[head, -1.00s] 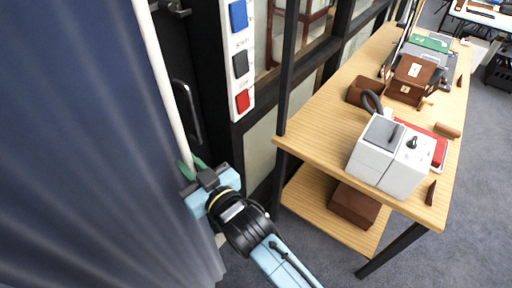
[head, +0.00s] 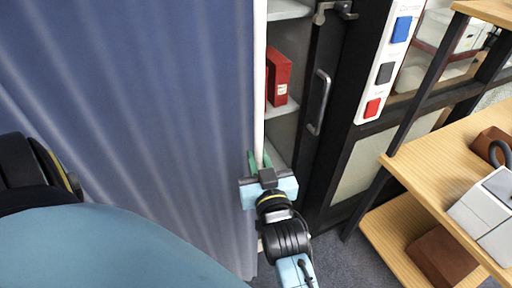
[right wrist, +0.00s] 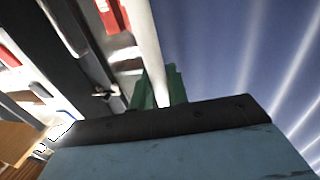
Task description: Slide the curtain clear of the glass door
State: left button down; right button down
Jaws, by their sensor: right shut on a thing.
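The blue curtain (head: 150,110) hangs across the left half of the head view, with a white pole (head: 260,80) along its right edge. My right gripper (head: 262,163) is shut on this pole low down, its green fingers on either side. The right wrist view shows the green fingers (right wrist: 158,90) at the white pole (right wrist: 145,45), with the curtain (right wrist: 230,50) to the right. The dark-framed glass door (head: 325,100) with a grey handle stands right of the pole. The curtain hides whatever lies behind it. My left gripper is out of view; part of my left arm shows.
Shelves with a red binder (head: 278,78) show between the pole and the door handle. A white panel (head: 390,60) with blue, grey and red squares is on the frame. A wooden table (head: 440,155) with a white device (head: 485,210) stands at the right.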

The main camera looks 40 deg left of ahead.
jog(key=c, duration=1.5)
grip_release()
jog(key=shift+o, duration=0.2)
jog(key=v, duration=1.3)
jog(key=shift+d, duration=0.15)
jog(key=shift+s, duration=0.1)
